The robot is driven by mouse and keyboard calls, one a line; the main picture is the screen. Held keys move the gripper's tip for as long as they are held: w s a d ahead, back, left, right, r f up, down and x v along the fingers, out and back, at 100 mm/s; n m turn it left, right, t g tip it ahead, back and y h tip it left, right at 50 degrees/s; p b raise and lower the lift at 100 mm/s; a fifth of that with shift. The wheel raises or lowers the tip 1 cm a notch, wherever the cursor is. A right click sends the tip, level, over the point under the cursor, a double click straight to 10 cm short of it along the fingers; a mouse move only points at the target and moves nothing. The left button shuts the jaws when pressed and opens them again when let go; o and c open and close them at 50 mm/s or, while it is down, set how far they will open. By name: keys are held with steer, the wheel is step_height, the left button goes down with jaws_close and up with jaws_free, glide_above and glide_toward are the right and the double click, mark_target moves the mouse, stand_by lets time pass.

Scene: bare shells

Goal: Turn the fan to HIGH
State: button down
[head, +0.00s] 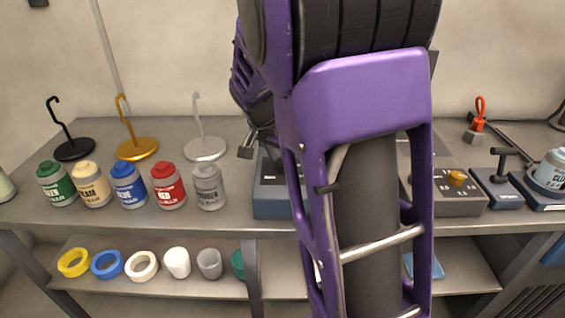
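My gripper (247,148) shows only in part, left of my large purple arm, just above a dark blue-grey box (271,195) on the bench. Its fingers are mostly hidden, so I cannot tell whether it is open or shut. The box's right part is behind my arm. A grey control box with an orange knob (456,178) stands on the bench to the right of my arm. Its markings are too small to read, and its left side is hidden. I cannot make out which object is the fan or its setting.
Several labelled jars (127,184) line the bench front at left, with hook stands (137,148) behind them. A black-handled device (500,180) and a jar on a base (551,175) stand at right. A lower shelf (95,282) holds rings and cups.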

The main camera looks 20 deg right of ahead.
steer(key=m+g, duration=0.1)
steer(key=m, duration=0.2)
steer(key=shift+w+m, duration=0.15)
steer(key=shift+m, duration=0.25)
steer(key=shift+m+g+h+p, duration=0.3)
steer(key=shift+m+g+p, duration=0.45)
steer(key=shift+m, duration=1.15)
steer(key=shift+g, duration=0.25)
steer(key=shift+c, duration=1.5)
jaws_free()
steer(key=shift+a+r, duration=0.1)
